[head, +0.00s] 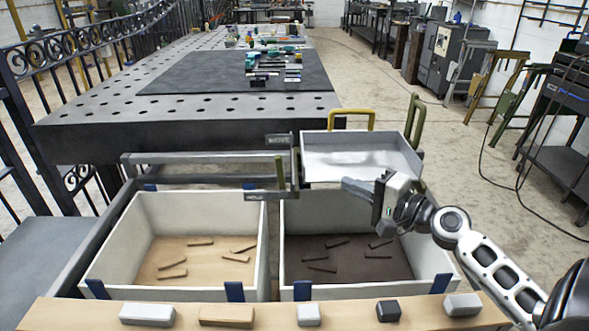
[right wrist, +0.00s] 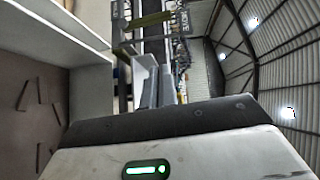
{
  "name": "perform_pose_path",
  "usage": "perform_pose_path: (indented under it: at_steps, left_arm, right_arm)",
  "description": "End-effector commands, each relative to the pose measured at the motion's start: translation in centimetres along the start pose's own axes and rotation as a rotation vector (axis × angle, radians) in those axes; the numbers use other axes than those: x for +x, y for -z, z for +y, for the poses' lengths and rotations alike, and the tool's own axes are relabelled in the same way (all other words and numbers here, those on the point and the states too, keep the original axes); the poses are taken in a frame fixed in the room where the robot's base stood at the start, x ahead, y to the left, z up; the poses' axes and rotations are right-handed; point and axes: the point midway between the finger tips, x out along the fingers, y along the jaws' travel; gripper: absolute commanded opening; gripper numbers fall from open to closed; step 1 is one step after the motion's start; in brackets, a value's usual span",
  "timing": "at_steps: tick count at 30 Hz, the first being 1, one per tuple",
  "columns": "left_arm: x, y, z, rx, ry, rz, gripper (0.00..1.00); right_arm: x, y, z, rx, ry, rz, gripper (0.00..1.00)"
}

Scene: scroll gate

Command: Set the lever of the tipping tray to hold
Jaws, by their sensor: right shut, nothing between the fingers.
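The tipping tray (head: 345,172) is a shallow white tray above the back of the right bin, with a yellow handle behind and a green handle at its right. An olive-green lever (head: 280,170) stands on the grey frame left of the tray, between an upper dark plate (head: 279,140) and a lower one (head: 277,196). My right gripper (head: 345,185) is shut and empty, in front of the tray's lower edge, pointing left, right of and apart from the lever. My left gripper is out of view.
Two white bins stand below, the left bin (head: 110,255) with a tan floor and the right bin (head: 440,262) with a dark floor, each holding several flat pieces. A wooden ledge (head: 270,317) with several blocks runs in front. A perforated table (head: 90,130) stands behind.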

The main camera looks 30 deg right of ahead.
Motion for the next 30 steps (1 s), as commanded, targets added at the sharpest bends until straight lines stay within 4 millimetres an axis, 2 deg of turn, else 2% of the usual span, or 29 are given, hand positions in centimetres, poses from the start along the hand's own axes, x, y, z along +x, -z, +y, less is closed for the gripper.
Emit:
perform_pose_path:
  at_steps: [5, 19, 24, 30]
  left_arm:
    - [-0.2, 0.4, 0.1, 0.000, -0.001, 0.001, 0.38]
    - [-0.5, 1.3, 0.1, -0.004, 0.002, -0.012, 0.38]
    - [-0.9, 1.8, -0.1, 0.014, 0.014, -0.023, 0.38]
    - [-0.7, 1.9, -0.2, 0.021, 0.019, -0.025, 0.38]
  right_arm:
    - [1.3, 0.0, -0.2, 0.000, 0.002, -0.001, 0.00]
    - [10.5, -0.1, -0.4, -0.001, 0.003, -0.001, 0.00]
    - [12.0, -2.0, -0.3, 0.001, 0.001, -0.001, 0.00]
    - [12.8, -2.9, -0.1, -0.002, 0.000, -0.001, 0.00]
